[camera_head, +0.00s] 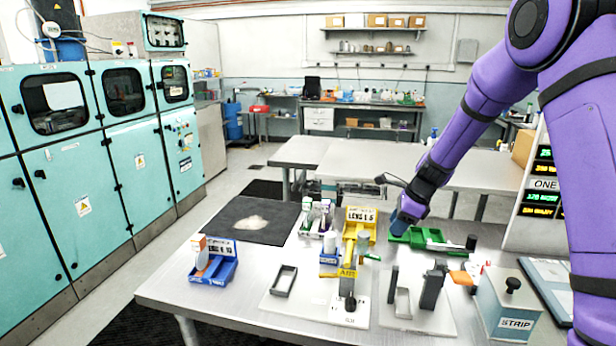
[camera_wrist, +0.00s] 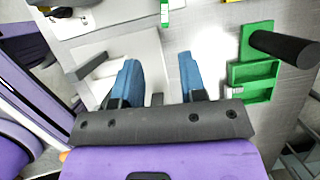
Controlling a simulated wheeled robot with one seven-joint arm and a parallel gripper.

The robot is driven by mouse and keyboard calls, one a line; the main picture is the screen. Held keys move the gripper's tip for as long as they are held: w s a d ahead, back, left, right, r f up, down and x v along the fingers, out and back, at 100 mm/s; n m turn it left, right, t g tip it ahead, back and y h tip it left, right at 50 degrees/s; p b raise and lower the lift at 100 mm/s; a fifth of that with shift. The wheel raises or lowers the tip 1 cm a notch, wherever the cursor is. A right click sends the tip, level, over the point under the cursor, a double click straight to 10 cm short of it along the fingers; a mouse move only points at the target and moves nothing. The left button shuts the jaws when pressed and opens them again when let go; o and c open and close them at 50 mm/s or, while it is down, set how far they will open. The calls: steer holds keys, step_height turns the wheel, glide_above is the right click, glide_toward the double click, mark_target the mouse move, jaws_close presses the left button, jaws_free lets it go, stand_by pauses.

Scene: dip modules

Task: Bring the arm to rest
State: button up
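My purple arm reaches in from the right in the head view, bent downward over the workbench (camera_head: 220,305). My gripper (camera_head: 402,222) has blue fingers and points down near the left end of a green tray (camera_head: 421,243). In the wrist view my gripper (camera_wrist: 161,75) has its two blue fingers well apart, with nothing held between them. A white board and bare bench show below the fingers. The green tray (camera_wrist: 262,78) is off to the right there, with a dark cylinder (camera_wrist: 285,47) at it. How high the fingertips are above the bench is hard to tell.
A yellow bin (camera_head: 360,222) stands left of my gripper, and a blue bin (camera_head: 213,270) farther left. Dark upright blocks (camera_head: 432,288) stand in front. A grey STRIP box (camera_head: 508,305) and a display panel (camera_head: 543,190) stand right. The bench's front left is clear.

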steer(key=s+a+r+n+t+h, duration=0.1)
steer(key=s+a+r+n+t, duration=0.1)
steer(key=s+r+n, duration=1.35)
steer(key=s+d+r+n+h, duration=0.1)
steer(key=s+r+n, duration=0.2)
steer(key=s, duration=0.8)
steer(key=s+d+r+n+t+h, duration=0.1)
steer(key=s+r, duration=0.4)
steer(key=s, duration=0.6)
steer(key=shift+s+n+h, duration=0.35)
steer(key=shift+n+h, duration=0.15)
steer(key=shift+n, duration=0.75)
